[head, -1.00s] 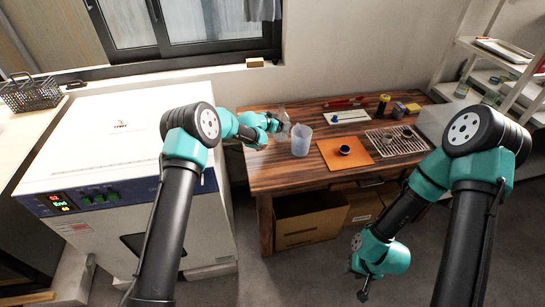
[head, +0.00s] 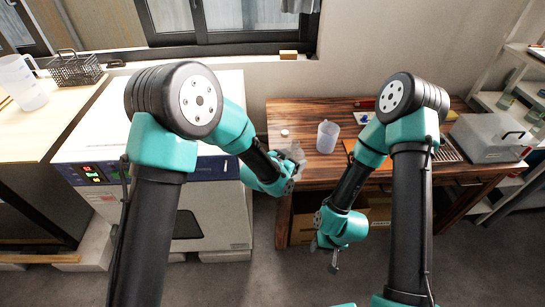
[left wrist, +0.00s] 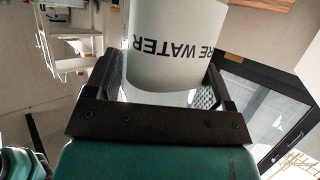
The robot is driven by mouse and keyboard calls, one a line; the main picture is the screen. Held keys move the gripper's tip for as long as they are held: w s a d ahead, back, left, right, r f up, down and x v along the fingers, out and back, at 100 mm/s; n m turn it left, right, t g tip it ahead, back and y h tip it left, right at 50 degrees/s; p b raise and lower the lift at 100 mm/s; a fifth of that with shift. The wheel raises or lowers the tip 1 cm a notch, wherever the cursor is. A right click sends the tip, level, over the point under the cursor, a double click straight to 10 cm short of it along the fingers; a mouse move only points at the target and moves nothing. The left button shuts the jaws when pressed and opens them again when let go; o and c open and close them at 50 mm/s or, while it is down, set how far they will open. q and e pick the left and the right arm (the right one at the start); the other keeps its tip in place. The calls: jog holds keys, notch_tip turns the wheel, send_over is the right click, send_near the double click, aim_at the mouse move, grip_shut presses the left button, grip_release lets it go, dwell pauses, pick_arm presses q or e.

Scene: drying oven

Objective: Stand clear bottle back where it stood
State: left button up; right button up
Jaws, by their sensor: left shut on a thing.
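The clear bottle (head: 295,152) is held in my left gripper (head: 293,167) at the front left edge of the wooden table (head: 385,177). In the left wrist view, my left gripper (left wrist: 160,88) is shut around the bottle's body. The bottle's pale label (left wrist: 178,45) reads "RE WATER", upside down; its ends are out of view or hidden. My right gripper (head: 333,262) hangs low in front of the table, apart from everything; its jaws are too small to read.
A clear measuring cup (head: 327,137) stands on the table, right of the bottle. A small white round thing (head: 284,132) lies behind the bottle. The white oven (head: 85,150) is left of the table. A grey box (head: 490,138) stands at the right.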

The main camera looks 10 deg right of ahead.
pick_arm(q)
jog(key=shift+s+a, duration=0.4)
jog(key=shift+s, duration=0.35)
jog(key=shift+w+d, duration=0.1)
jog(key=shift+w, duration=0.05)
jog(key=w+d+f, duration=0.1)
jog(key=w+d, duration=0.2)
jog(key=w, duration=1.1)
jog(key=shift+w+d+f, duration=0.2)
jog(key=shift+w+d, duration=0.05)
jog(key=shift+d, duration=0.1)
jog(key=shift+w+d+f, duration=0.1)
jog(key=shift+w+f, duration=0.1)
jog(key=shift+f, duration=0.7)
jog(key=shift+w+f, duration=0.2)
jog(key=shift+f, duration=0.7)
jog(key=shift+f, duration=0.1)
